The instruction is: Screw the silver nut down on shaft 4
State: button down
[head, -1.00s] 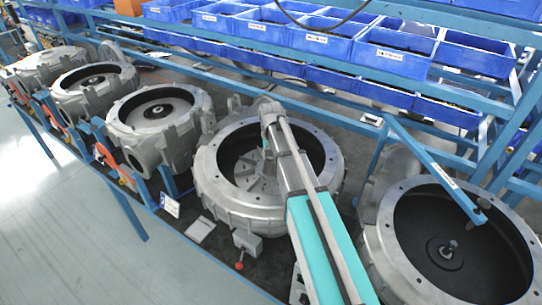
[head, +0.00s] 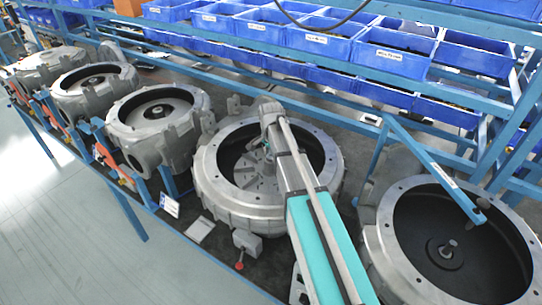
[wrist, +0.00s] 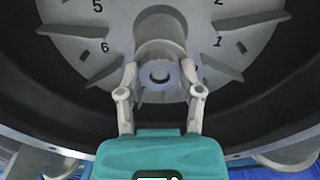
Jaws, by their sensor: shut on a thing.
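My gripper (wrist: 160,70) reaches down into an open grey blower housing (head: 215,180), at the middle of the numbered disc (wrist: 80,22). In the wrist view its two fingers are shut on a small silver-grey ring with a dark centre, which looks like the silver nut (wrist: 160,78). A thick grey cylindrical hub (wrist: 160,30) stands right behind the nut. The shaft itself is mostly hidden, and I cannot tell how far down the nut sits. In the head view my arm hides the grip.
Several more housings (head: 118,145) line the bench to the left. Blue bins (head: 395,55) fill the rack behind.

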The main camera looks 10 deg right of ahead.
jog(key=m, duration=1)
jog(key=shift+a+m, duration=0.1)
jog(key=shift+m, duration=0.2)
jog(key=c, duration=0.5)
grip_release()
jog(key=shift+a, duration=0.1)
